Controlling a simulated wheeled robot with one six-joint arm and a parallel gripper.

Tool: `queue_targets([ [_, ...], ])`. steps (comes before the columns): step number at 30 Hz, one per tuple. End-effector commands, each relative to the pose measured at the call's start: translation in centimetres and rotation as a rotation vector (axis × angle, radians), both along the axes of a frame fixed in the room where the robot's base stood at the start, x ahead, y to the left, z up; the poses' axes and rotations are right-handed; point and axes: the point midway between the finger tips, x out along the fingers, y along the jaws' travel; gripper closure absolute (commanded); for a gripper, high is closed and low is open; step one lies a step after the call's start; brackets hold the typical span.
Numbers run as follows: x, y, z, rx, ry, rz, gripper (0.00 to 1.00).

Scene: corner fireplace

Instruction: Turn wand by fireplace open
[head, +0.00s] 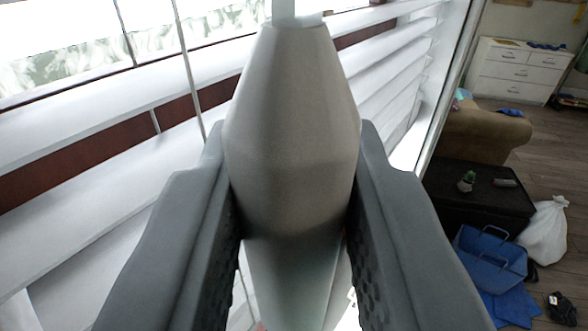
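The wand's light grey-beige handle (293,130) fills the middle of the head view, tapered toward its top. A pale thin stem (296,8) leaves its upper end. My gripper (294,185) has its two dark grey fingers on either side of the handle, pressed against its flanks. It looks shut on the handle. The white blind slats (75,155) behind are tilted, with gaps that show bright light and dark reddish strips. The lower end of the handle is partly in shadow between the fingers. The fireplace is not in view.
Thin cords (188,75) hang in front of the slats on the left. At right, beyond the window edge, are a dark chest (480,205), a tan sofa (485,135), a blue bag (490,258), a white bag (545,230) and a white dresser (525,70) on a wood floor.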

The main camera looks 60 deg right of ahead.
Motion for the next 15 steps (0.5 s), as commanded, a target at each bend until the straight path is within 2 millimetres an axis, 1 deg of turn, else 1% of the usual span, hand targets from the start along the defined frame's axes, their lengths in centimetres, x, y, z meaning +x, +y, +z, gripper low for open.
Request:
queue_targets([
  [1,0.01,0.01,0.0,0.0,0.0,0.001,0.99],
  [2,0.01,0.01,0.0,0.0,0.0,0.001,0.72],
  [4,0.01,0.01,0.0,0.0,0.0,0.001,0.59],
  [5,0.01,0.01,-0.01,0.0,0.0,0.001,0.57],
  [15,-0.14,0.26,0.0,0.0,0.0,0.002,0.57],
])
